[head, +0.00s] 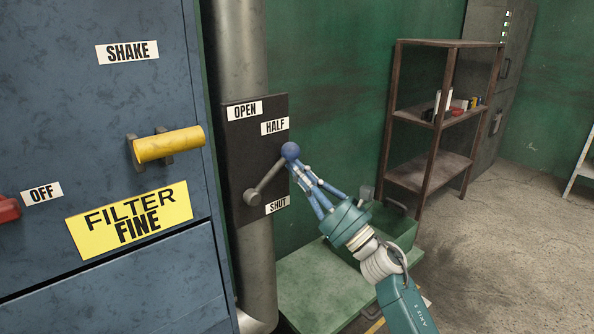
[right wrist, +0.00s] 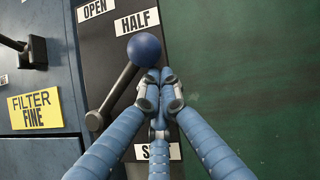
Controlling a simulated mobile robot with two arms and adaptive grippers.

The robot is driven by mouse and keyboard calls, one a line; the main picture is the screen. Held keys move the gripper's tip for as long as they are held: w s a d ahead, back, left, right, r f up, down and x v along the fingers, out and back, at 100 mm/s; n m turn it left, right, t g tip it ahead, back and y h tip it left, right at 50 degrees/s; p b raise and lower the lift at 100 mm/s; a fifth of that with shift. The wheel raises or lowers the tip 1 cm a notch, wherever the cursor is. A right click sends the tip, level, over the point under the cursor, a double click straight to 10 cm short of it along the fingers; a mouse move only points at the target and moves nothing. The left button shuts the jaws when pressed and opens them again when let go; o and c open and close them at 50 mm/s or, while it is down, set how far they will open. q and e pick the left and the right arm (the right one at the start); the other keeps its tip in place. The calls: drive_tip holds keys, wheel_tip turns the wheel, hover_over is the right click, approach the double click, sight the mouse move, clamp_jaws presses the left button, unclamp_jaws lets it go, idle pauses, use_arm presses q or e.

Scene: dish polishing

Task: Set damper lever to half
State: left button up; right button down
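The damper lever (head: 268,178) is a grey rod with a blue ball knob (head: 290,151), on a dark plate (head: 240,140) labelled OPEN, HALF and SHUT. The lever points up and to the right; its knob is just below the HALF label (head: 275,127). In the right wrist view the knob (right wrist: 145,47) sits just under HALF. My right gripper (head: 298,168) has its blue fingers drawn together, tips just below the knob. In the right wrist view the fingertips (right wrist: 160,78) meet beside the rod, not around the knob; contact is unclear. My left gripper is not in view.
A blue cabinet with a yellow handle (head: 168,145) and a FILTER FINE sign (head: 129,218) stands at left. A vertical pipe (head: 239,50) runs behind the plate. A green bench (head: 325,285) is below; a rusty shelf (head: 440,120) stands at the back right.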

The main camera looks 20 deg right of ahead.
sight(288, 173)
drive_tip(key=s+d+f+m+g+h+p, duration=0.1)
drive_tip(key=s+d+f+m+h+p, duration=0.25)
drive_tip(key=s+f+p, duration=0.45)
drive_tip(key=p+x, duration=0.1)
drive_tip(key=x, duration=0.3)
drive_tip(key=r+p+x, duration=0.1)
drive_tip(key=p+x, duration=0.1)
drive_tip(key=x, duration=0.3)
drive_tip(key=shift+r, duration=0.15)
drive_tip(key=r+p, duration=0.1)
drive_tip(key=s+r+p, duration=0.1)
drive_tip(key=r+p, duration=0.1)
drive_tip(key=shift+a+r, duration=0.1)
drive_tip(key=shift+r, duration=0.05)
